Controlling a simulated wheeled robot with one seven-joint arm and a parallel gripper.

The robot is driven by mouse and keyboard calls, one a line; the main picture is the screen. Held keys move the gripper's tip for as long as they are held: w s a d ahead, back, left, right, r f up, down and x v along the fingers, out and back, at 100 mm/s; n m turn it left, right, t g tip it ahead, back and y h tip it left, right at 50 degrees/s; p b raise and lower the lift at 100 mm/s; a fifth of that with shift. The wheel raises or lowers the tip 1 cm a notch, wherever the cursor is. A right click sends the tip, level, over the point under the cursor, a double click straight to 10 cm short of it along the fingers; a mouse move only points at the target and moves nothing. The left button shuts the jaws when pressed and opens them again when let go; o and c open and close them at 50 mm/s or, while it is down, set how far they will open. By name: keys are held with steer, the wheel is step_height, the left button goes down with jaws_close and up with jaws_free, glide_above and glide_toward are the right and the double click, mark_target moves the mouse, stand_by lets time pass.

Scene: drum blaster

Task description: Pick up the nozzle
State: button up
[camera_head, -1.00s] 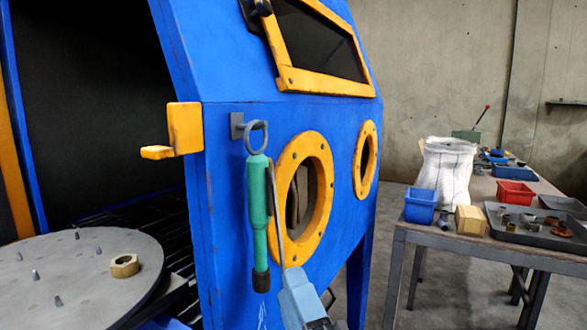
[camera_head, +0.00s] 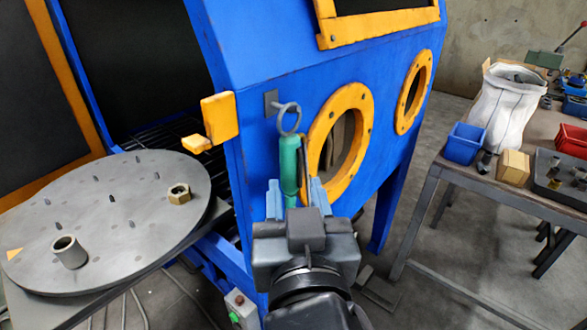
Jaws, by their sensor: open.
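The green nozzle (camera_head: 289,162) hangs upright from a grey ring hook (camera_head: 288,118) on the front of the blue cabinet. My gripper (camera_head: 296,192) is open. Its two fingers point away from me, and the nozzle shows between them, nearer the left finger. I cannot tell whether a finger touches it or how deep it lies between them. The nozzle's lower part and dark tip are hidden behind my gripper.
The blue cabinet (camera_head: 262,62) has yellow-rimmed round ports (camera_head: 358,100) just right of the nozzle. A yellow latch (camera_head: 220,116) juts out at left. A round grey turntable (camera_head: 110,215) holds a hex nut (camera_head: 179,193) and a grey cylinder (camera_head: 68,251). A workbench (camera_head: 470,190) stands at right.

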mark_target(291, 173)
steer(key=w, duration=0.2)
steer(key=w+a+p, duration=0.1)
steer(key=w, duration=0.1)
steer(key=shift+w, duration=0.4)
jaws_close()
